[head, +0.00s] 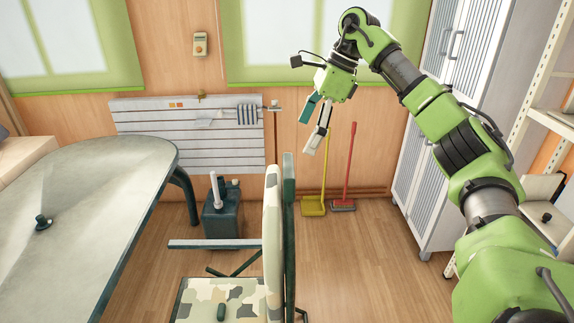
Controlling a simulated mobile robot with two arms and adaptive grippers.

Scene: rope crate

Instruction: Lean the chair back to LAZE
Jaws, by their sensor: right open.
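The chair stands at the bottom centre, seen side-on from above. Its camouflage backrest (273,230) is about upright, with a dark green frame (289,220) along its right side. The camouflage seat (200,300) extends left from it and is cut by the bottom edge. A pale armrest (212,244) points left. My right gripper (307,137) is open and empty, fingers pointing down, above the backrest top in the picture and apart from it. No LAZE marking is legible. My left gripper is out of view.
A grey-green table (90,190) fills the left. A dark box (222,218), a slatted white panel (190,150), a yellow dustpan (314,207) and a red broom (345,205) are at the back wall. A white cabinet (430,160) and shelf stand right. Floor right of the chair is clear.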

